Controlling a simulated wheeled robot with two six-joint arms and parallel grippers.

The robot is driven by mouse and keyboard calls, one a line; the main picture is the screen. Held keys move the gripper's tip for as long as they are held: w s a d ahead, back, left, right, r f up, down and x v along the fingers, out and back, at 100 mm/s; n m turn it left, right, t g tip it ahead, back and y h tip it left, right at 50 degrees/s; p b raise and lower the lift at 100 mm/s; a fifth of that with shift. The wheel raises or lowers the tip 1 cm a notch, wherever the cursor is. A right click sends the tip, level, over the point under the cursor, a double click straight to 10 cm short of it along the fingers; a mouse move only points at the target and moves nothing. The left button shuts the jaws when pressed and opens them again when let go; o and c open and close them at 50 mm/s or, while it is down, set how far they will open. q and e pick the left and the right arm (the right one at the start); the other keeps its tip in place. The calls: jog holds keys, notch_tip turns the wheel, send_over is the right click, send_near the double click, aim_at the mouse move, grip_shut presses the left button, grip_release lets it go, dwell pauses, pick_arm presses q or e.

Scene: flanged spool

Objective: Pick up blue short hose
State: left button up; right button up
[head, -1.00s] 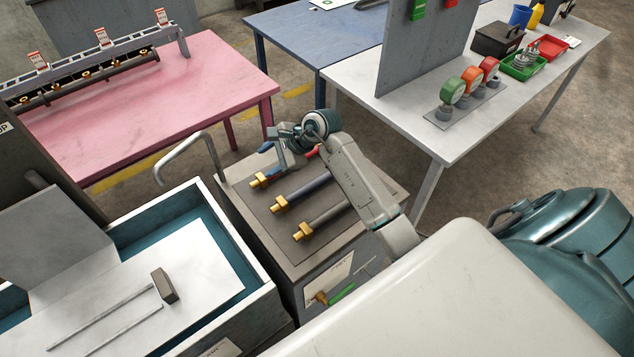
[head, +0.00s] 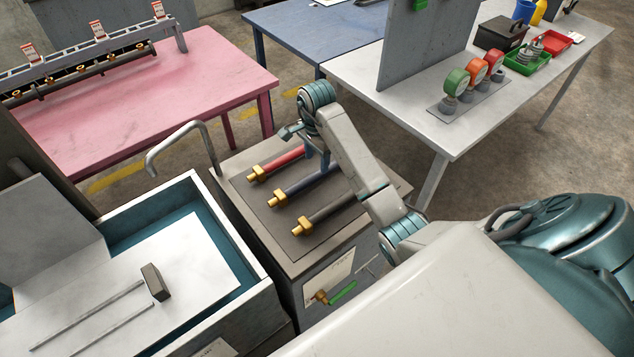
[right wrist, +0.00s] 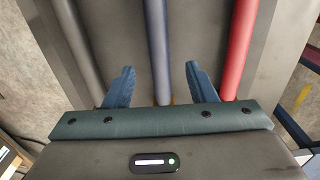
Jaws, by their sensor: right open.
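The blue short hose (head: 301,187) lies on the dark mat of the grey cabinet top, between a red hose (head: 278,162) and a grey hose (head: 328,217). Each has a brass end fitting at its left. My right gripper (head: 325,172) is over the far part of the blue hose, whose far end is hidden by my arm. In the right wrist view the two blue fingers (right wrist: 160,85) are open, with the blue hose (right wrist: 156,40) running between them and the red hose (right wrist: 238,50) just outside the right finger. Contact cannot be told. My left gripper is not in view.
A cabinet (head: 240,172) carries the hoses. Left of it stands a sink-like basin (head: 262,270) with a curved tap (head: 180,135). A pink table (head: 190,85) is behind left. A white table (head: 400,110) with gauges (head: 456,82) is behind right.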

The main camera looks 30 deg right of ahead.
aim_at(317, 173)
jog(key=shift+f+b, duration=2.15)
jog(key=shift+f, duration=0.8)
jog(key=shift+r, duration=0.15)
grip_shut()
